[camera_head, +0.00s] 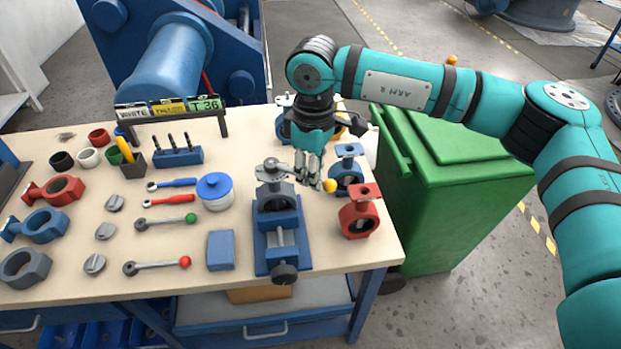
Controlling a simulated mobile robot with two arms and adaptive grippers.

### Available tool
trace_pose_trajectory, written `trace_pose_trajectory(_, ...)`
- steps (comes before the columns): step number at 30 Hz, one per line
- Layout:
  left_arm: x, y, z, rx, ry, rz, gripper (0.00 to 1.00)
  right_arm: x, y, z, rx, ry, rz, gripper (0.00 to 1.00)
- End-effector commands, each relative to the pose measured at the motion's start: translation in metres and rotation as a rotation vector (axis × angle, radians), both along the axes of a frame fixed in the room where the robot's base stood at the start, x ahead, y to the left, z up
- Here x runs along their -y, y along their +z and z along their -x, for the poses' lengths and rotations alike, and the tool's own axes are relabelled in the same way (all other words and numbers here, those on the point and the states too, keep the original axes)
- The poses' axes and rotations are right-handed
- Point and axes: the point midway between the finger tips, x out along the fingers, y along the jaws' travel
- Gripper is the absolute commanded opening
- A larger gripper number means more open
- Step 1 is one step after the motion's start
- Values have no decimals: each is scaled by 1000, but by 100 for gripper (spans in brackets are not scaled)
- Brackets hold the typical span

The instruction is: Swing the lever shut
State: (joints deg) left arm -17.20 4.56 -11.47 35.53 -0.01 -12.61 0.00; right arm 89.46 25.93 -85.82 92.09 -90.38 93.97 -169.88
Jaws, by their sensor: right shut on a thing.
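A metal lever on top of the valve points to the right and ends in a yellow knob (330,185). My right gripper (309,176) reaches down from above and is shut on the lever close to the knob. Its fingers hide part of the lever. The inside of the valve is too small and shaded to read the disc clearly. My left gripper is not in view.
A red valve body (359,212) and a blue one (346,172) stand close to the right of the vise. A lidded white pot (215,192) and a blue box (221,250) are to its left. Loose levers lie further left. A green bin (450,190) stands beside the bench.

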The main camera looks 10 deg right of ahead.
Motion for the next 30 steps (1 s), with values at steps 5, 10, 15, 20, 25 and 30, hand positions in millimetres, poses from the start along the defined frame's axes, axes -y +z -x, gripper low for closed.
trace_pose_trajectory(5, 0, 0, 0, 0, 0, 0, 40, -1, 0, 1, -1, 5, -2, 0)
trace_pose_trajectory(10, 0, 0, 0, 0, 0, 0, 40, -1, 0, 1, -1, 3, -2, 30)
trace_pose_trajectory(15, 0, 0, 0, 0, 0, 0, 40, 0, 0, 0, -1, 2, -1, 37)
trace_pose_trajectory(20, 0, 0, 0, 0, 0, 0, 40, 0, 0, 0, -1, 1, 0, 37)
trace_pose_trajectory(25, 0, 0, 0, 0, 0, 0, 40, 0, 0, 0, -1, 0, -1, 37)
trace_pose_trajectory(30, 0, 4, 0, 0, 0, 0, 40, 0, 7, 0, 1, 0, -1, 37)
